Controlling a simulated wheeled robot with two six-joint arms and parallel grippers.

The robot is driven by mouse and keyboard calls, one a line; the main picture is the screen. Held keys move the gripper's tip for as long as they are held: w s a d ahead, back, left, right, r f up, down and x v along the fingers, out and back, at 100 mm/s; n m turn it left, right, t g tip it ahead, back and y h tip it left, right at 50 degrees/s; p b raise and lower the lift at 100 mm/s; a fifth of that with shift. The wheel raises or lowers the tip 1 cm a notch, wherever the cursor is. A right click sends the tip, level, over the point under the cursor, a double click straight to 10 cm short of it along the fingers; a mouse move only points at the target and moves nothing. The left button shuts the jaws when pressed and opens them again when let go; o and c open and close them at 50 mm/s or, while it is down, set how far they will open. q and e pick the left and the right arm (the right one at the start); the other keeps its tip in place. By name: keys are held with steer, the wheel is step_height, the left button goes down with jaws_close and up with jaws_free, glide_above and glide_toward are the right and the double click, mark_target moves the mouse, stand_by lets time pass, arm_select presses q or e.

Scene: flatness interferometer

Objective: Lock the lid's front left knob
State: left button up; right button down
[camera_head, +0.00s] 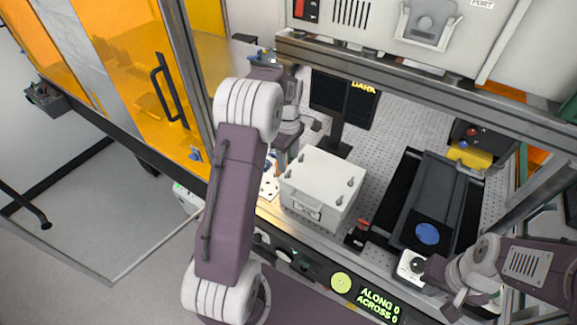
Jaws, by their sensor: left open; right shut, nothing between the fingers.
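A white box with a flat white lid (324,172) stands on the perforated metal table. Small grey knobs sit near the lid's corners. The front left knob (290,173) is on the lid's left side; whether it is locked is too small to tell. A latch (300,208) is on the box's front face. My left gripper (276,158) points down just left of the box, apart from the knob as far as I can tell; it is open and its fingertips are partly hidden. My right gripper (453,305) is at the lower right, shut and empty, near a white dial unit.
A dark stage with a blue disc (428,234) stands right of the box. A black monitor (343,100) is behind it. A red-topped switch (362,226) is close to the box's right front. A metal frame beam (420,83) crosses above; an orange door (140,70) is left.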

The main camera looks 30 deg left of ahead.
mark_target(288, 172)
arm_select(q)
step_height(288, 172, down, 4)
steer(key=shift+f+p, duration=0.25)
steer(key=shift+p, duration=0.5)
steer(key=shift+s+f, duration=0.15)
steer(key=shift+f, duration=0.35)
steer(key=c, duration=0.4)
jaws_close()
